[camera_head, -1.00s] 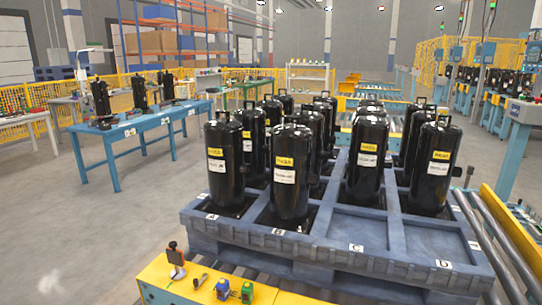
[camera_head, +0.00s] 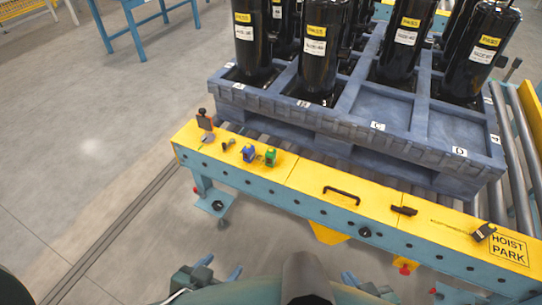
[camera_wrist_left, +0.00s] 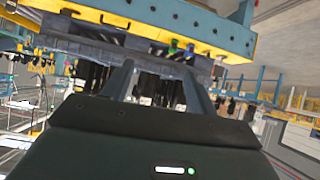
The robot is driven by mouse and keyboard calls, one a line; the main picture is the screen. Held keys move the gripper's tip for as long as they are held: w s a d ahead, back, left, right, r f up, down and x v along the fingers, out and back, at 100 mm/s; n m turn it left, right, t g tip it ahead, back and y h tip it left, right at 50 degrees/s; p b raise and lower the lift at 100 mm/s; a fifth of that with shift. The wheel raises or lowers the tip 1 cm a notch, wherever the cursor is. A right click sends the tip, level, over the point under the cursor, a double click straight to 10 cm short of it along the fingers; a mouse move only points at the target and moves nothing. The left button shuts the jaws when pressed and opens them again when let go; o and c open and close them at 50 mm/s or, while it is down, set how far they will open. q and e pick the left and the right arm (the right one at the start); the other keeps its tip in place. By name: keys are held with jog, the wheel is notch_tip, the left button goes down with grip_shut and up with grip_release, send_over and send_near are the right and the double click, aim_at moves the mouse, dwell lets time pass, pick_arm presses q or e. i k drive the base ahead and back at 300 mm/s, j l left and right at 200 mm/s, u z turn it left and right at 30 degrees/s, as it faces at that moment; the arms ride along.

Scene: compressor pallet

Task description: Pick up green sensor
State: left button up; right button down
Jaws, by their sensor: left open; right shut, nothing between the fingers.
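The green sensor (camera_head: 270,156) stands on the yellow ledge of the conveyor, close to the right of a blue sensor (camera_head: 249,153). In the left wrist view, which looks upside down, the green sensor (camera_wrist_left: 190,49) and the blue sensor (camera_wrist_left: 173,46) show small and far beyond the fingers. My left gripper (camera_head: 221,267) is low at the bottom edge, well short of the ledge. Its two fingers (camera_wrist_left: 158,82) are apart with nothing between them. My right gripper (camera_head: 352,280) is at the bottom edge, partly cut off, shut and empty, away from the sensors.
A black handle (camera_head: 342,192) lies farther right. Behind the ledge, a blue pallet (camera_head: 350,132) holds tall black compressors (camera_head: 312,50). Open floor (camera_head: 90,150) lies to the left.

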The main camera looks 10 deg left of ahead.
aim_at(270, 158)
jog(key=j+z, duration=0.2)
jog(key=z, duration=0.9)
jog(key=j+z, duration=0.4)
jog(key=k+j+z, duration=0.2)
jog(key=j+z, duration=0.2)
jog(key=j, duration=0.15)
jog(key=k+j+z, duration=0.1)
jog(key=j, duration=0.2)
jog(key=k+j+z, duration=0.1)
jog(key=j, duration=0.2)
jog(key=k+j+z, duration=0.15)
jog(key=k+j, duration=0.2)
jog(key=j, duration=0.15)
jog(key=k+j, duration=0.15)
jog(key=j, duration=0.2)
jog(key=k+j, duration=0.2)
jog(key=i+j, duration=0.1)
jog(key=i, duration=0.2)
jog(key=i+j, duration=0.1)
jog(key=i, duration=0.2)
jog(key=l+z, duration=0.05)
